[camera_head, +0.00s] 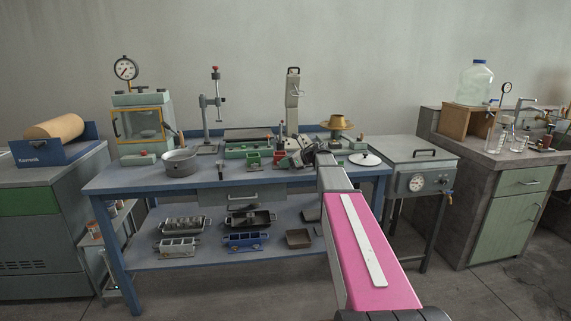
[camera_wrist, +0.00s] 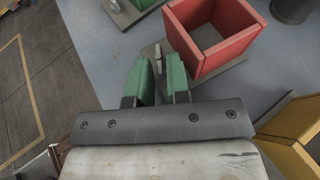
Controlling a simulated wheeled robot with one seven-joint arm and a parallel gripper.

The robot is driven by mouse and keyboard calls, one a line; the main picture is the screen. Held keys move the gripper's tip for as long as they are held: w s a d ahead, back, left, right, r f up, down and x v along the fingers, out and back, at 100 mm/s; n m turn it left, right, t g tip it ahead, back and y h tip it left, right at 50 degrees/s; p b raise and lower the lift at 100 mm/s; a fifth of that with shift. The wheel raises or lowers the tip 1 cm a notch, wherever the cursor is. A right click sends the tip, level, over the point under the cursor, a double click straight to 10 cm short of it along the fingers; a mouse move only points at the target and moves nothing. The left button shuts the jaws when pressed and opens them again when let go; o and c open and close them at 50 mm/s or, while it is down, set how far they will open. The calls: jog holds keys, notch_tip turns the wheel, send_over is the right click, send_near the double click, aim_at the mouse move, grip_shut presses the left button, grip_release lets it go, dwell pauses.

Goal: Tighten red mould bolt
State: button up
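The red mould (camera_wrist: 240,58) is an open-topped box on a grey base plate in the wrist view. It also shows small in the head view (camera_head: 280,158), partly hidden by my wrist. Its bolt (camera_wrist: 158,56) is a small pale metal piece at the box's left side. My gripper (camera_wrist: 158,78) has two green fingers, apart, with a gap between them. The bolt shows in line with that gap at the fingertips. Whether a finger touches it I cannot tell. In the head view my gripper is too small to make out.
A green mould (camera_wrist: 140,6) with its own bolt (camera_wrist: 113,5) lies close by on the blue bench (camera_head: 130,181). A yellow-orange object (camera_wrist: 296,130) is at the right of the wrist view. A pan (camera_head: 180,163) stands left on the bench.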

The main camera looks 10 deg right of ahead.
jog(key=shift+c, duration=0.4)
grip_shut()
jog(key=shift+s+m+t, duration=0.15)
jog(key=shift+m+t, duration=0.15)
jog(key=m, duration=0.1)
jog(key=t+h, duration=0.1)
jog(key=m+t+h, duration=0.1)
jog(key=shift+s+a+m, duration=0.3)
jog(key=shift+s, duration=0.05)
jog(key=m+t+h, duration=0.3)
jog(key=shift+s+a+m+h, duration=0.15)
jog(key=shift+a+m+h, duration=0.15)
jog(key=shift+a, duration=0.05)
jog(key=shift+a+m+t+h, duration=0.2)
jog(key=shift+m+t+h, duration=0.3)
jog(key=shift+m+h, duration=1.4)
jog(key=shift+h, duration=0.3)
